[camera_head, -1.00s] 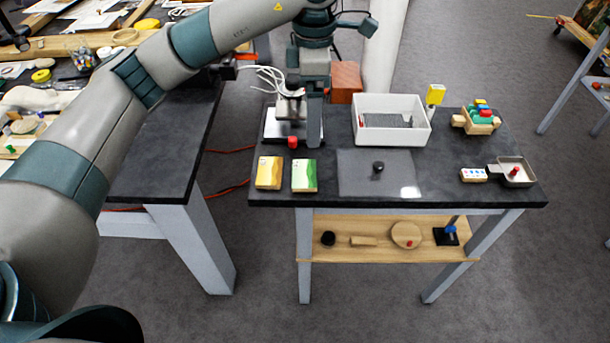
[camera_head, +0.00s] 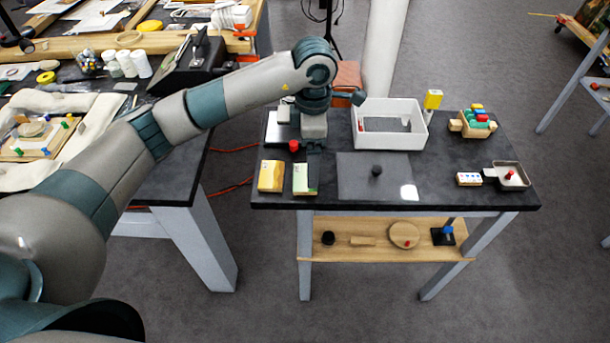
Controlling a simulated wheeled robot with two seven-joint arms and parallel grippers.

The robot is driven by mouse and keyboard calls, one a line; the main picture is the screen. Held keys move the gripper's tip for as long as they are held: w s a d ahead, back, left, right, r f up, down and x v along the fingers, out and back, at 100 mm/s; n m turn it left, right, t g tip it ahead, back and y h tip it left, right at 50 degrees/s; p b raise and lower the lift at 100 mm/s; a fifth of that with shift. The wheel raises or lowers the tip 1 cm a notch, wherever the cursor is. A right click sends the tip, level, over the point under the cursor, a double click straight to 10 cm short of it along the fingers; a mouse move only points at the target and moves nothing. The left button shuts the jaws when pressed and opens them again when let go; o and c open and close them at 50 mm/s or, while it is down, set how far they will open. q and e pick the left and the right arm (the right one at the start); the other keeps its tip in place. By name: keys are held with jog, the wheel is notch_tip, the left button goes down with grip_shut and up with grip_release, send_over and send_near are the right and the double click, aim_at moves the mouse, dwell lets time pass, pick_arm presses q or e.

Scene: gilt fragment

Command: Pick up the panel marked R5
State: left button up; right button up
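Two small panels lie side by side at the front left of the dark table (camera_head: 470,205). One is yellow and cream (camera_head: 270,177); the other is pale with a green part (camera_head: 304,180). No R5 mark is legible on either, so I cannot tell which one it is. My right gripper is not in view.
A grey mat (camera_head: 350,180) with a black knob (camera_head: 376,170) lies right of the panels. A white bin (camera_head: 418,130) stands behind. A wooden block holder (camera_head: 472,123) and small pan (camera_head: 512,178) are farther right.

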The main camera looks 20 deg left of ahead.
aim_at(305, 180)
pick_arm(q)
jog(key=shift+f, duration=0.55)
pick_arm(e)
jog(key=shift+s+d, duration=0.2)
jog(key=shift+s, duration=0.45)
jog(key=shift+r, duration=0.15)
pick_arm(q)
jog(key=shift+f+p, duration=0.6)
jog(key=shift+p, duration=0.1)
notch_tip(305, 180, down, 3)
jog(key=shift+a+p, duration=0.15)
jog(key=shift+p, duration=0.6)
jog(key=shift+f, duration=0.5)
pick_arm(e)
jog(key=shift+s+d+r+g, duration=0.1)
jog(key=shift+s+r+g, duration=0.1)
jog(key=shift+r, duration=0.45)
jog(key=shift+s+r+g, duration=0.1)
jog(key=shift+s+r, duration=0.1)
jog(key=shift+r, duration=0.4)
pick_arm(q)
jog(key=c, duration=1.1)
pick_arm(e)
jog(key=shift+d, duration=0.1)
